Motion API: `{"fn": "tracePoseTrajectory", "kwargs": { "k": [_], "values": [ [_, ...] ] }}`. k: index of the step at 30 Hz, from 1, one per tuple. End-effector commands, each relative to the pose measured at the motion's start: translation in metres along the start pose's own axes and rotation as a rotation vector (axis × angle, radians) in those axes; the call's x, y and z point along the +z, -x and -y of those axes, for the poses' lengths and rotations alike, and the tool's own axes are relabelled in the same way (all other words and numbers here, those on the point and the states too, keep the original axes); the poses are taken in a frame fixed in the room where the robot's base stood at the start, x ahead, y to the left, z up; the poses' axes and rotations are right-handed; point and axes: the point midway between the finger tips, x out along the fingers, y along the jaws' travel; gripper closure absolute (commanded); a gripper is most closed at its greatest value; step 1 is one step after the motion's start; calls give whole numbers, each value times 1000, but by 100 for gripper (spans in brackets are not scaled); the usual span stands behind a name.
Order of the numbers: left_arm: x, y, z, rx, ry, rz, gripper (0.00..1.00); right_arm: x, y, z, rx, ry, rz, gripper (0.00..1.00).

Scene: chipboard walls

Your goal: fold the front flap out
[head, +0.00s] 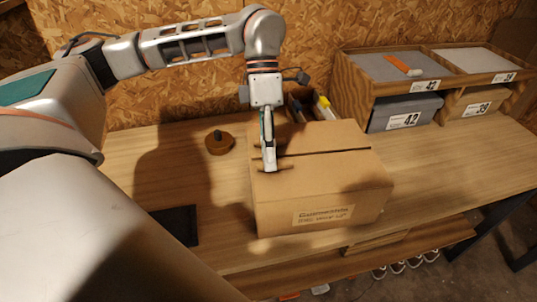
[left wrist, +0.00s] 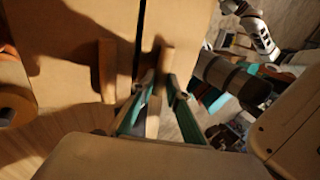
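A cardboard box (head: 330,203) stands on the wooden table with its top flaps down. A narrow dark gap separates the back flap from the front flap (head: 335,170). Each flap has a small tab near the left end. My left gripper (head: 269,168) points down over the left part of the box top. In the left wrist view its two green fingers (left wrist: 162,78) are apart, with the front flap's tab (left wrist: 166,60) at their tips. Whether they touch it is unclear. The other tab (left wrist: 107,70) stands left of the fingers. My right gripper is not identifiable.
A round brown object with a dark knob (head: 219,142) sits left of the box. A dark flat pad (head: 176,224) lies at the front left. A wooden shelf unit (head: 447,92) with labelled bins stands at the back right. The table right of the box is clear.

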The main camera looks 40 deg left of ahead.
Motion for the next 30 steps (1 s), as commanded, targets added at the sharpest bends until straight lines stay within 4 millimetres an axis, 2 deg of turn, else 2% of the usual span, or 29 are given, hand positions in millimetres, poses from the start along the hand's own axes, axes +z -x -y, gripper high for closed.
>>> {"fn": "tracePoseTrajectory", "kwargs": {
  "k": [8, 21, 30],
  "values": [
    [-1, -2, 0, 8, -1, -5, 99, 0, 0, 0, 0, 1, 1, 60],
    [0, 11, 18, 209, -4, -4, 99, -33, 14, -6, 5, 5, -21, 60],
    [0, 10, 17, 222, -1, -2, 99, -33, 14, -6, 5, 5, -22, 60]
  ]
}}
